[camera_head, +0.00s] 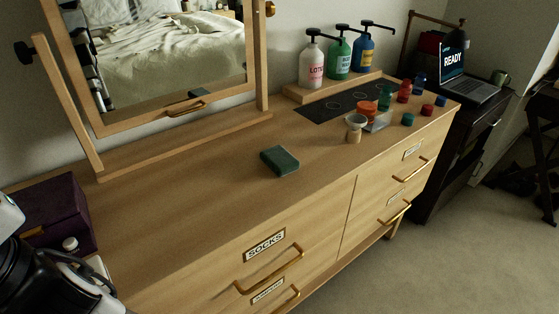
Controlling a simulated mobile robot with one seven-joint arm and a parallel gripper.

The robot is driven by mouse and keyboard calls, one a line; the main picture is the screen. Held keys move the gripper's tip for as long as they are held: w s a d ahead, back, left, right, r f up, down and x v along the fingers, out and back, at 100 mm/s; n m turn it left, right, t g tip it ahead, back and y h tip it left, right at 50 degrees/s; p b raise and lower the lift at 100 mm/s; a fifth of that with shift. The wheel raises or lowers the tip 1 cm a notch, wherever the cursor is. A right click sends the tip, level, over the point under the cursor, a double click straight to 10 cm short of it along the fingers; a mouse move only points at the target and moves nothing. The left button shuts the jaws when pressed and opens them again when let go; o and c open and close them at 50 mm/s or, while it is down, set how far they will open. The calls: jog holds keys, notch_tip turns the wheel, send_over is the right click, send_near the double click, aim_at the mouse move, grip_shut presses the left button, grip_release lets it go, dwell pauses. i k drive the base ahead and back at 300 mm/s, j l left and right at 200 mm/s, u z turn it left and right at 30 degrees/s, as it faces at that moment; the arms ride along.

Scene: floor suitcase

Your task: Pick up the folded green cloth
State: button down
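The folded green cloth (280,161) lies flat on the wooden dresser top (190,210), near the middle of the picture. It is a small dark green block shape with clear space around it. Part of my arm shows at the lower left edge, well apart from the cloth. My gripper's fingers are not in view.
A tilting mirror (268,70) stands behind the cloth; a dark purple box (55,212) is at the left. A dark mat (322,107), pump bottles (312,65), a small cup (355,127) and several small jars stand right. Drawer handles (272,270) stick out in front.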

aim_at(281, 162)
jog(key=u, duration=0.6)
jog(key=l+u, duration=0.85)
jog(key=k+l+u, duration=0.1)
jog(key=l, duration=0.2)
jog(key=k+l+u, duration=0.1)
jog(key=l, duration=0.25)
jog(key=k+l+u, duration=0.1)
jog(key=l, duration=0.2)
jog(key=k+l, duration=0.15)
jog(key=l, duration=0.25)
jog(key=k+l, duration=0.1)
jog(key=l, duration=0.25)
jog(key=i, duration=0.5)
